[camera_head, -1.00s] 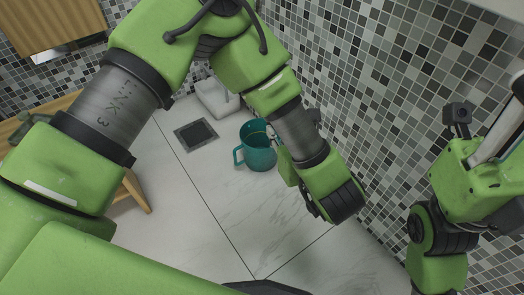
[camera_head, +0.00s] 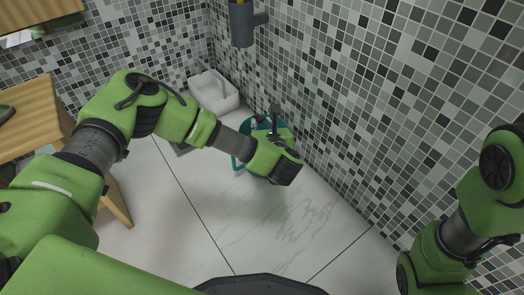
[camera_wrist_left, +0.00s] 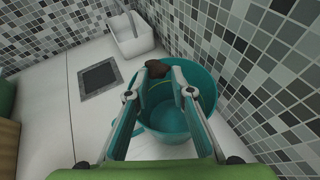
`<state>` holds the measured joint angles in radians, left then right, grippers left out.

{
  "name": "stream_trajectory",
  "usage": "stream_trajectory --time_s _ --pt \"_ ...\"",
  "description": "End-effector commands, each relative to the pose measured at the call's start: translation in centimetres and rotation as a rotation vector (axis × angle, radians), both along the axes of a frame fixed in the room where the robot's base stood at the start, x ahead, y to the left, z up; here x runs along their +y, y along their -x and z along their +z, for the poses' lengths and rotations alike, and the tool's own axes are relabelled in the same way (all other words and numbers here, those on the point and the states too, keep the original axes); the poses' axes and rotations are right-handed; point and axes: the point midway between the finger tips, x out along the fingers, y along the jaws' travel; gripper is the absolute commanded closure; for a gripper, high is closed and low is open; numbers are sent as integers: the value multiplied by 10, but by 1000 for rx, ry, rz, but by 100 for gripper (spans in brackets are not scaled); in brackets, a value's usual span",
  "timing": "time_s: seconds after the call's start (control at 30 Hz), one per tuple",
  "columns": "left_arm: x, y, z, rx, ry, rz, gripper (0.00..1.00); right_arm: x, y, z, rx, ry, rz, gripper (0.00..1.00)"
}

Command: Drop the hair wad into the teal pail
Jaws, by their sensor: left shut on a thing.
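The teal pail (camera_head: 236,161) stands on the floor by the tiled wall, partly hidden behind my left arm in the head view. In the left wrist view the pail (camera_wrist_left: 205,82) is open at the top, with its handle at the lower left. My left gripper (camera_wrist_left: 159,72) is shut on the dark brown hair wad (camera_wrist_left: 157,65). In that view the fingertips and wad overlap the pail's far left rim, above its opening. In the head view my left gripper (camera_head: 258,120) is small and mostly hidden, and the wad cannot be made out. My right gripper is out of view.
A white container (camera_head: 213,92) stands on the floor by the walls, behind the pail. A dark square floor drain (camera_wrist_left: 100,78) lies left of the pail. A wooden stool or bench (camera_head: 28,110) is at the left. The tiled wall rises close to the pail's right.

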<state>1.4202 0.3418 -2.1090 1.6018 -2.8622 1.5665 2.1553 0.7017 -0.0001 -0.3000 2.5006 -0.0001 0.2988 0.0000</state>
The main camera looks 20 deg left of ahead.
Motion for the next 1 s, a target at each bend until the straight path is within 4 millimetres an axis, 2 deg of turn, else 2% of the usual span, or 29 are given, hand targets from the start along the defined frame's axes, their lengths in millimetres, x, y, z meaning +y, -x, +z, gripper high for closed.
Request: stream_trajectory --time_s 0.03,0.33,0.7,0.73,0.8,1.0 --pt "0 0 -9 2 -1 -1 85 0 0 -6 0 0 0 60" --pt "0 1 -44 2 -2 0 85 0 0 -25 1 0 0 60" --pt "0 0 -49 1 0 0 85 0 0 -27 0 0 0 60" --pt "0 0 -49 1 0 0 73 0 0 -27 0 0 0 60" --pt "0 0 -49 1 0 0 59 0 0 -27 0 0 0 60" --pt "0 0 -49 1 0 0 59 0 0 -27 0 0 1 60"
